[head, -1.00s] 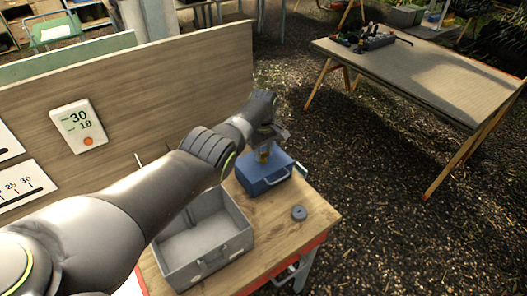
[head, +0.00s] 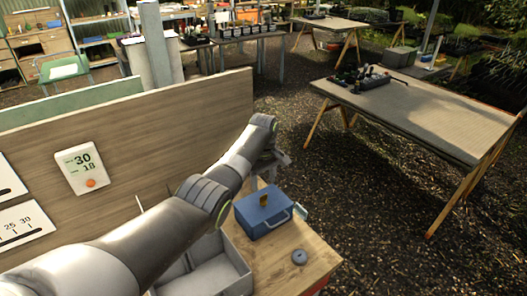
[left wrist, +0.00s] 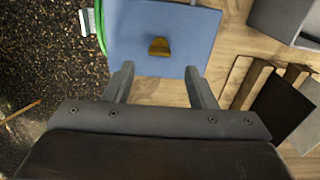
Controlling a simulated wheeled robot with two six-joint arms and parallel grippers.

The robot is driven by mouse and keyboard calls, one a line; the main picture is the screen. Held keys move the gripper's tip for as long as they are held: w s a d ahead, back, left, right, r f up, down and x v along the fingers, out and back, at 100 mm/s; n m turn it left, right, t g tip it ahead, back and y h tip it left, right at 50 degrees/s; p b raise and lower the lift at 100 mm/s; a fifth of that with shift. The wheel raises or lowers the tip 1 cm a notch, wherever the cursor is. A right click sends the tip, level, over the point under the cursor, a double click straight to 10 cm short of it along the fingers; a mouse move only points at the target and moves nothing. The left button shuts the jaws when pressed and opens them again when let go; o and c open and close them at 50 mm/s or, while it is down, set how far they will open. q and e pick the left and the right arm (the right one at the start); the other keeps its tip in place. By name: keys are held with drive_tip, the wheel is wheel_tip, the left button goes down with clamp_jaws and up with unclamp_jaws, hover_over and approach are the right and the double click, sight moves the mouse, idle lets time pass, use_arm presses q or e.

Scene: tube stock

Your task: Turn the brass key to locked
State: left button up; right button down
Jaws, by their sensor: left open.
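The brass key (head: 263,201) stands up from the top of a blue box (head: 262,222) with a handle on its front, on the wooden bench. In the left wrist view the key (left wrist: 158,47) shows on the box's blue top (left wrist: 185,25), ahead of and between the fingertips. My left gripper (head: 283,160) is above and behind the box in the head view. It also shows in the left wrist view (left wrist: 157,75), with its fingers apart, nothing between them and the key clear of both. No lock marking can be made out. My right gripper is not in view.
An open grey bin (head: 232,262) stands in front of the box, partly behind my left arm. A round grey piece (head: 299,257) lies on the bench (head: 285,273). A wooden panel (head: 150,140) with a display (head: 80,168) stands to the left.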

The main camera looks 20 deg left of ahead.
use_arm(q)
wheel_tip(320, 180, up, 11)
drive_tip(key=b, duration=0.2)
idle(0.3)
